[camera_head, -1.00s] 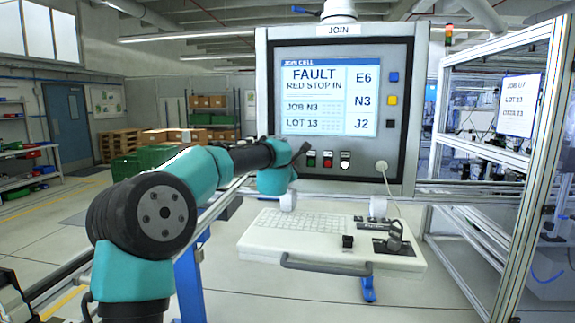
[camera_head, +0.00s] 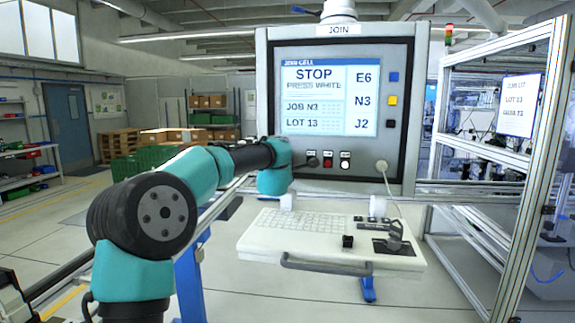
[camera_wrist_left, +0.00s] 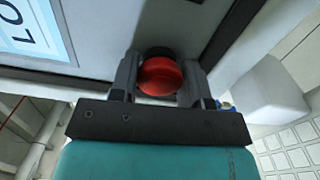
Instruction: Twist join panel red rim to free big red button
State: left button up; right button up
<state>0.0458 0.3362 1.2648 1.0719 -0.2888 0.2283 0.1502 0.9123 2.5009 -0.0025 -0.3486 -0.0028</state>
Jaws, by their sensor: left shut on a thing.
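In the left wrist view, the big red button (camera_wrist_left: 160,76) sits on the panel face between the two fingers of my left gripper (camera_wrist_left: 158,82), which is shut on its red rim. In the head view, my left arm reaches to the lower left of the join panel (camera_head: 400,180), and my wrist hides the big red button there. The panel screen (camera_head: 327,95) reads STOP, PRESS WHITE. A small red button (camera_head: 328,160) and a white button (camera_head: 345,162) show right of my gripper. My right gripper is not in view.
A keyboard shelf (camera_head: 270,240) with a front handle (camera_head: 335,266) juts out below the panel. A white cable plug (camera_head: 381,166) sits at the panel's lower right. An aluminium frame (camera_head: 520,215) stands close on the right.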

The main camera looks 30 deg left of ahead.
pick_arm(q)
jog(key=shift+m, duration=0.5)
jog(key=o, duration=0.9)
jog(key=shift+o, duration=0.2)
jog(key=v, duration=1.7)
jog(key=shift+s, duration=0.15)
jog(key=shift+d, duration=0.1)
